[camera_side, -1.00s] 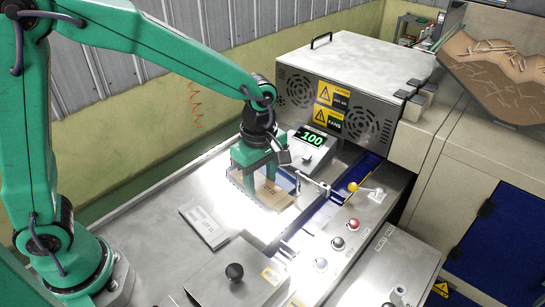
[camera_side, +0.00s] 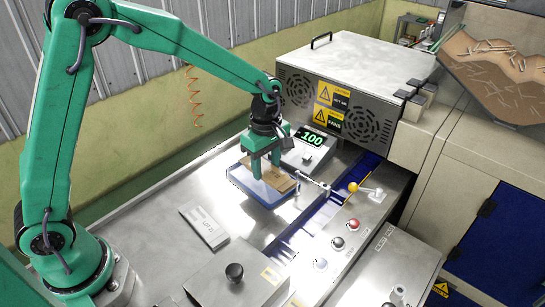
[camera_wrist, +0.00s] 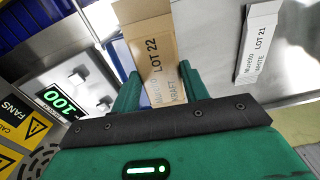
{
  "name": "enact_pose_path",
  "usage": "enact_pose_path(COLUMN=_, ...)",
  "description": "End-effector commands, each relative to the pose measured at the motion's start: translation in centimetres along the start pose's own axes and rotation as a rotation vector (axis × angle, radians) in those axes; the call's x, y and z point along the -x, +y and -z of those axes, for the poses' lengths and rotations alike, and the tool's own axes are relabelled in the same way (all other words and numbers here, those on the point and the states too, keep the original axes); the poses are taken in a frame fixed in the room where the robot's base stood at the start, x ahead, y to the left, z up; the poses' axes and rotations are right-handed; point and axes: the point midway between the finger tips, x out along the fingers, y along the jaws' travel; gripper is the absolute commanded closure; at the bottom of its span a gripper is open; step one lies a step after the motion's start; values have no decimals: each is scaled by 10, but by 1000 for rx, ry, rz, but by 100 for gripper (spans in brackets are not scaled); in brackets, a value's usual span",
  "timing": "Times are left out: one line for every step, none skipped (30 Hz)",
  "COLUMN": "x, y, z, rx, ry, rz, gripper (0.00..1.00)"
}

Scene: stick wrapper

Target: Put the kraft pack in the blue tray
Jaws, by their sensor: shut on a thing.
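My gripper (camera_side: 268,172) is shut on the kraft pack, a flat brown card pack (camera_side: 284,184). In the wrist view the pack (camera_wrist: 160,45) is between my two fingers and reads "LOT 22" and "KRAFT". The blue tray (camera_side: 262,199) is below the gripper in the side view, with its near and left edges showing around the pack. The pack overlaps the tray in that view; I cannot tell whether it touches the tray floor. The fingers and the hand hide part of the pack.
A white pack (camera_side: 204,226) marked "LOT 21" lies on the steel table to the left; it also shows in the wrist view (camera_wrist: 258,42). A display reading 100 (camera_side: 313,138) stands behind the tray.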

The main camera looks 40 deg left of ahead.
Motion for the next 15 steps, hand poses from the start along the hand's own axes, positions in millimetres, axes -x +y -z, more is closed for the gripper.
enact_pose_path(x=-6, y=5, z=8, rx=4, ry=0, rz=1, gripper=77)
enact_pose_path(x=-9, y=7, z=12, rx=4, ry=0, rz=1, gripper=77)
enact_pose_path(x=-13, y=10, z=18, rx=4, ry=0, rz=2, gripper=77)
enact_pose_path(x=-16, y=13, z=22, rx=3, ry=0, rz=2, gripper=77)
enact_pose_path(x=-18, y=16, z=26, rx=4, ry=0, rz=1, gripper=77)
enact_pose_path(x=-22, y=19, z=32, rx=3, ry=0, rz=2, gripper=77)
enact_pose_path(x=-25, y=21, z=35, rx=3, ry=0, rz=1, gripper=77)
enact_pose_path(x=-27, y=23, z=39, rx=3, ry=0, rz=1, gripper=77)
enact_pose_path(x=-30, y=26, z=43, rx=3, ry=0, rz=0, gripper=77)
enact_pose_path(x=-32, y=28, z=46, rx=2, ry=0, rz=0, gripper=77)
enact_pose_path(x=-34, y=29, z=48, rx=1, ry=0, rz=0, gripper=77)
enact_pose_path(x=-36, y=31, z=51, rx=1, ry=0, rz=0, gripper=77)
enact_pose_path(x=-37, y=32, z=52, rx=1, ry=0, rz=0, gripper=77)
enact_pose_path(x=-38, y=32, z=54, rx=1, ry=0, rz=0, gripper=77)
enact_pose_path(x=-38, y=33, z=55, rx=0, ry=0, rz=0, gripper=77)
